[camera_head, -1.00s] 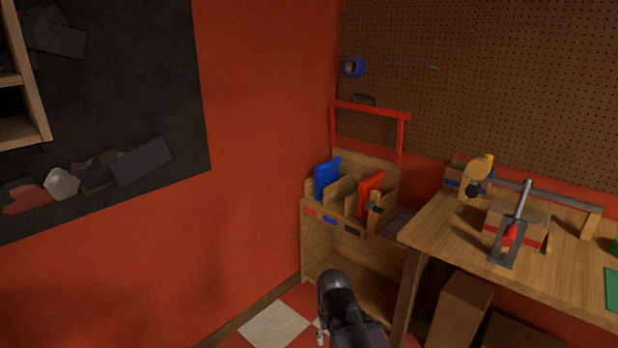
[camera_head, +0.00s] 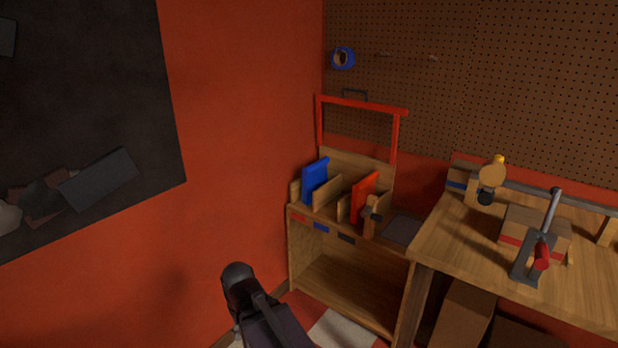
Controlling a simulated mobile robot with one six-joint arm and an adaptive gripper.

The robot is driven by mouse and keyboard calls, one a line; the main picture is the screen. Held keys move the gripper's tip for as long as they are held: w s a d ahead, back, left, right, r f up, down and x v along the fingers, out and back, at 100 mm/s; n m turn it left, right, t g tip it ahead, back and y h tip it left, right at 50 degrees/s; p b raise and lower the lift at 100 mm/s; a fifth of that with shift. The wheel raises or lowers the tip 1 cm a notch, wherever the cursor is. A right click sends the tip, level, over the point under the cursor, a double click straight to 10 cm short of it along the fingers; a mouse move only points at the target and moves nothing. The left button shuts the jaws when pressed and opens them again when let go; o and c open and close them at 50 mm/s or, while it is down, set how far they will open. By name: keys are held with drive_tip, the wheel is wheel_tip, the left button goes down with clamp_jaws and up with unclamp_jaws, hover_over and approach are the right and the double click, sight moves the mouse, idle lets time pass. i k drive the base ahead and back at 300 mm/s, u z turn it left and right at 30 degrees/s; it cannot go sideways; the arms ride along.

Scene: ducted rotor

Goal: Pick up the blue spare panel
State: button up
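The blue spare panel (camera_head: 315,181) stands upright in a slot of the wooden rack (camera_head: 300,190) on top of the shelf unit in the corner. A red panel (camera_head: 365,197) stands in another slot to its right. A dark part of my arm shows at the bottom of the picture, in front of and below the shelf unit, apart from the panels. I cannot make out my gripper's fingers.
A red frame (camera_head: 362,105) rises behind the rack. A wooden workbench (camera_head: 470,250) with a clamp tool (camera_head: 537,250) and a box stands to the right. The red wall (camera_head: 240,120) closes off the left. Cardboard boxes (camera_head: 465,318) lie under the bench.

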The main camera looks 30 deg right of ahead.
sight(314, 176)
drive_tip(key=z, duration=0.1)
drive_tip(key=i, duration=0.65)
drive_tip(key=z, duration=0.7)
drive_tip(key=i, duration=0.45)
drive_tip(key=z, duration=0.25)
